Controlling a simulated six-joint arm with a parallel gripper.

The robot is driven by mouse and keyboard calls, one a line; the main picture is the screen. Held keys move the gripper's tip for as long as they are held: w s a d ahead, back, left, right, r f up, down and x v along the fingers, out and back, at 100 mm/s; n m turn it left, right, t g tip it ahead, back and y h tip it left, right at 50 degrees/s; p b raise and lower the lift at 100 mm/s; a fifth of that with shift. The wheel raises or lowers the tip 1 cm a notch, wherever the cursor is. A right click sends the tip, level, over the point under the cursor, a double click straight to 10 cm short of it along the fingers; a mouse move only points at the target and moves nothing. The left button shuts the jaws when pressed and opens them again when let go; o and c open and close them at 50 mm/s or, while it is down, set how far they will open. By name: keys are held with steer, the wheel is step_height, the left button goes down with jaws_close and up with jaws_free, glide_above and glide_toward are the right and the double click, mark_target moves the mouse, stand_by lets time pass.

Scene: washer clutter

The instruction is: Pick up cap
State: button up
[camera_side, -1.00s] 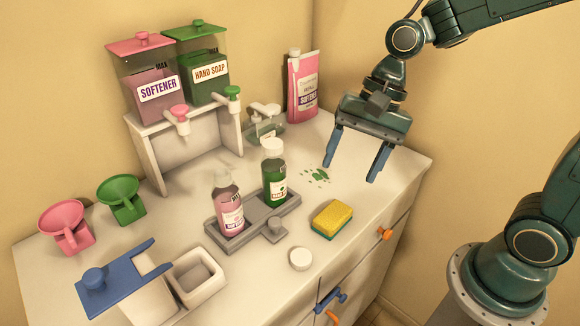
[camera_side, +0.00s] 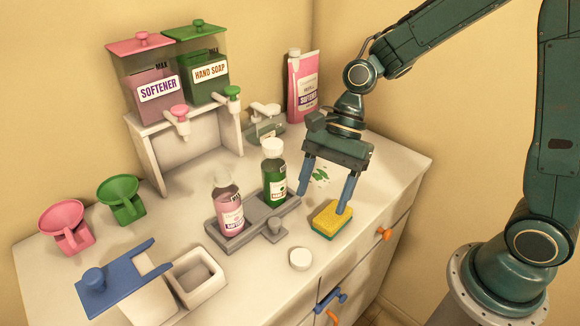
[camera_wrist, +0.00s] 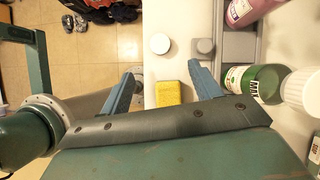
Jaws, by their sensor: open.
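A round white cap (camera_side: 301,259) lies on the white countertop, in front of the yellow sponge and right of the grey tray. It also shows in the wrist view (camera_wrist: 160,44), beyond the fingertips and roughly between their lines. My gripper (camera_side: 322,202) is open and empty, with its blue fingers pointing down near the sponge. In the wrist view the blue fingers (camera_wrist: 161,68) stand apart on either side of the sponge, and nothing is between them at their own height that I can make out.
A yellow-green sponge (camera_side: 332,220) lies below my gripper. A grey tray (camera_side: 258,241) holds a pink bottle (camera_side: 229,212) and a green bottle (camera_side: 274,183) close to the left finger. A green spill (camera_side: 320,176) lies behind.

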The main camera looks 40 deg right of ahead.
glide_toward(301, 257)
steer(key=x, duration=0.3)
steer(key=shift+f, duration=0.15)
steer(key=shift+x, duration=2.45)
steer(key=c, duration=1)
step_height(301, 257, up, 20)
steer(key=shift+r, duration=0.1)
steer(key=shift+w, duration=0.1)
